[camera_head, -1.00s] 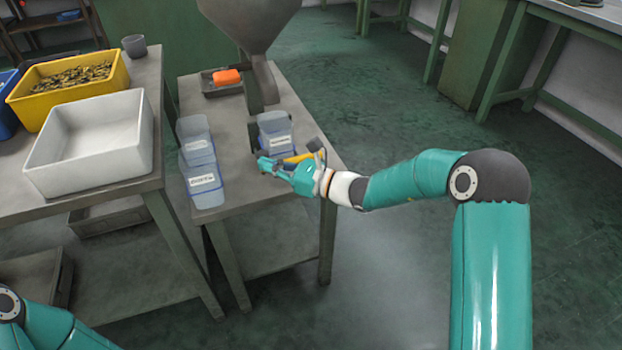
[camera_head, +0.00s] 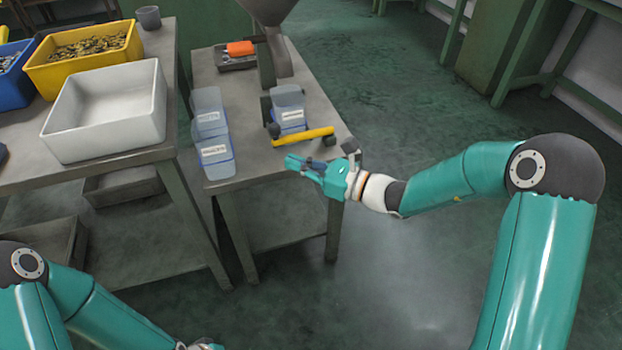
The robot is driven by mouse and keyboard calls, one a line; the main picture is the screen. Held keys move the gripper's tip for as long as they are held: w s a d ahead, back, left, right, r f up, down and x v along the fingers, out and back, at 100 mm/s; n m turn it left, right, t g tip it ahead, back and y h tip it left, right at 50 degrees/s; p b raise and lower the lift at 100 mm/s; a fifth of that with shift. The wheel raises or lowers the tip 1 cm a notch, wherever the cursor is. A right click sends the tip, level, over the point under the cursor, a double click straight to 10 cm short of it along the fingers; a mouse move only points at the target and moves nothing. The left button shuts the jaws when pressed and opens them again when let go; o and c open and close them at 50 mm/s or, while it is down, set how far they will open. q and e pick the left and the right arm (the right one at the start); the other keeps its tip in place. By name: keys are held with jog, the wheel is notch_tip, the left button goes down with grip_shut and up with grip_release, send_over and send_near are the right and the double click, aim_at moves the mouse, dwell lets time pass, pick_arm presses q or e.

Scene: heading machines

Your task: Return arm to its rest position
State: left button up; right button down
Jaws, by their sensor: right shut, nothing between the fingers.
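My right gripper (camera_head: 296,166) is shut and empty, just off the front edge of the narrow table (camera_head: 262,172). It points left, in front of a yellow bar (camera_head: 302,136) with a dark knob at its right end. The bar lies in front of a labelled clear bin (camera_head: 289,108) under the hopper (camera_head: 266,10), apart from the gripper. My left arm (camera_head: 90,308) is at the lower left. Only a small part of its left gripper (camera_head: 205,345) shows at the bottom edge, and its fingers are out of view.
Two labelled clear bins (camera_head: 214,150) stand on the narrow table's left side. An orange object (camera_head: 240,48) lies in a dark tray behind. The left table holds a white bin (camera_head: 105,112), a yellow bin of parts (camera_head: 84,52) and a grey cup (camera_head: 148,17).

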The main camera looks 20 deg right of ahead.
jog(key=s+a+f+n+g+h, duration=0.3)
jog(key=s+f+n+g, duration=0.7)
jog(key=s+f, duration=1)
jog(key=s+d+f+n+g+h, duration=0.1)
jog(key=s+d+f+n+h, duration=0.2)
jog(key=f+n, duration=0.35)
jog(key=s+d+f+n+h, duration=0.1)
jog(key=s+f+n+h, duration=0.3)
jog(key=f+n, duration=0.3)
notch_tip(320, 180, up, 28)
jog(key=p, duration=2.8)
jog(key=shift+d+r+n, duration=0.25)
jog(key=shift+n, duration=0.1)
